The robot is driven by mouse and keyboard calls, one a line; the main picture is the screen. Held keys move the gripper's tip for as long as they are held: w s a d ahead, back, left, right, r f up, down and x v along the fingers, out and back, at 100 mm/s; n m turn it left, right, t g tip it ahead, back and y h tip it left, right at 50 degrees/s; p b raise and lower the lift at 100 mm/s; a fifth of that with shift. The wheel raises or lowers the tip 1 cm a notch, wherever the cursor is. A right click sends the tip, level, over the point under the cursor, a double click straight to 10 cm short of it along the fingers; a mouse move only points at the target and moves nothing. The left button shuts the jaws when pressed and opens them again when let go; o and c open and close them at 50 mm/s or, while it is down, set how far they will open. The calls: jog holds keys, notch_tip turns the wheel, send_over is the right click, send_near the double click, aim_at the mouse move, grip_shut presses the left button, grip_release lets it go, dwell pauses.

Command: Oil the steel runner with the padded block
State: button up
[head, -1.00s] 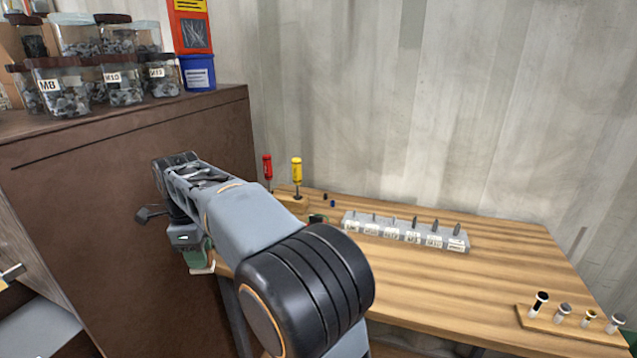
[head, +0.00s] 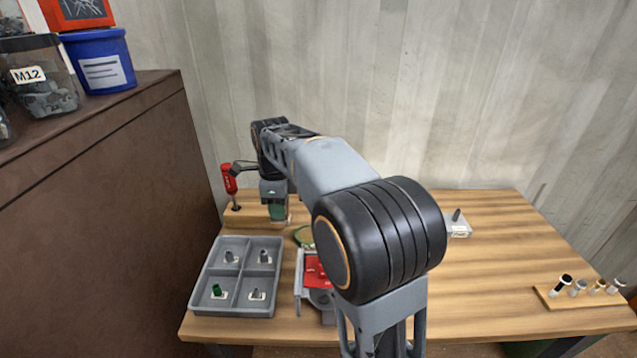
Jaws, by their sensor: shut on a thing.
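My gripper (head: 274,192) is in the back left of the head view, over the table. It is shut on a green block with a pale underside, which I take for the padded block (head: 278,210). The block appears in front of the wooden stand; its exact height above the table is hard to judge. A narrow pale grey strip (head: 299,283) lies beside a red piece near the table's front; it may be the steel runner, but I cannot tell. My arm covers the middle of the table and part of the red piece.
A grey four-compartment tray (head: 236,276) with small parts stands front left. A red screwdriver (head: 229,178) stands in a wooden stand (head: 245,215) behind it. A wooden rack (head: 583,296) of small capped vials lies right. A brown cabinet (head: 95,220) rises on the left. The right tabletop is mostly clear.

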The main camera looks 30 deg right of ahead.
jog(key=d+p, duration=0.5)
jog(key=d, duration=0.1)
jog(key=shift+n, duration=0.3)
jog(key=shift+s+d+f+b, duration=0.15)
jog(key=shift+f+b, duration=0.65)
jog(key=shift+f, duration=0.3)
jog(key=shift+s+d+f+b, duration=0.2)
jog(key=shift+f+b, duration=0.55)
jog(key=shift+f, duration=0.3)
jog(key=shift+s+d+f+b, duration=0.1)
jog(key=shift+s+f+b, duration=0.05)
jog(key=shift+f+b, duration=0.8)
jog(key=shift+f, duration=0.7)
jog(key=shift+r, duration=0.15)
notch_tip(320, 180, up, 7)
jog(key=p, duration=0.5)
jog(key=shift+p, duration=0.35)
